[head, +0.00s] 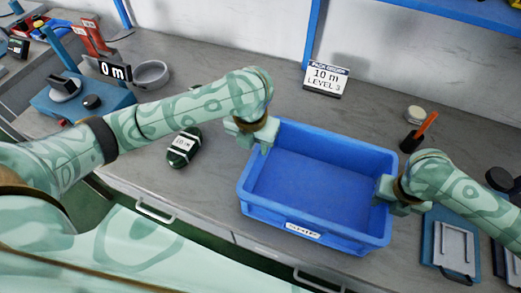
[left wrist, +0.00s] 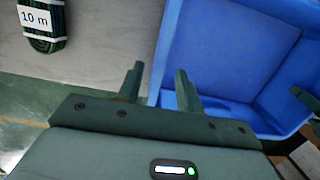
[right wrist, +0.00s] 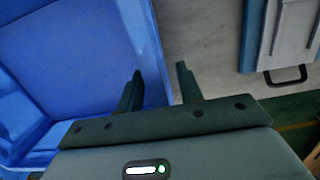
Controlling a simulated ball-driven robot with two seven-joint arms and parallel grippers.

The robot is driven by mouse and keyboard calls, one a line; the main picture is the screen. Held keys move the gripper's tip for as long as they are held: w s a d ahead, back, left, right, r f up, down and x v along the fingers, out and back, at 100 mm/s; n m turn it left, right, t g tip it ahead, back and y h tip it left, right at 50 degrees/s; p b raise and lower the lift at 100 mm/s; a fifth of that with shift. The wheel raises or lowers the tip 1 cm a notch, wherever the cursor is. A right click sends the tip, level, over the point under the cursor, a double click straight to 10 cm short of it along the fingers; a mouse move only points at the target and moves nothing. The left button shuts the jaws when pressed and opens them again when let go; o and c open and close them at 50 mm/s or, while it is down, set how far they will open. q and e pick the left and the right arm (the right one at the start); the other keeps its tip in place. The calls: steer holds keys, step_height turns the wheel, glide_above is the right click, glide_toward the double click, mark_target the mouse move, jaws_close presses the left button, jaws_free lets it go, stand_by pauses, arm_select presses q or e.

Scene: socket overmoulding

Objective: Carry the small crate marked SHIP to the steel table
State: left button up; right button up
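The blue crate marked SHIP (head: 300,229) sits upright and empty on the grey bench, close to its front edge, its label facing the front. My left gripper (head: 252,132) is at the crate's left wall. In the left wrist view its fingers (left wrist: 158,88) stand apart, one on each side of the wall. My right gripper (head: 388,194) is at the right wall. In the right wrist view its fingers (right wrist: 159,85) also straddle the wall, with a gap. No steel table can be made out.
A green cable bundle marked 10 m (head: 183,147) lies left of the crate. A blue board with a grey plate (head: 452,245) lies to the right.

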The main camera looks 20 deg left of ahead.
arm_select(q)
steer(key=r, duration=0.4)
steer(key=shift+s+r, duration=0.25)
steer(key=shift+r, duration=0.35)
steer(key=shift+s, duration=0.1)
arm_select(e)
steer(key=r, duration=0.4)
steer(key=s+r, duration=0.1)
steer(key=r, duration=0.7)
steer(key=shift+s, duration=0.2)
steer(key=shift+f, duration=0.1)
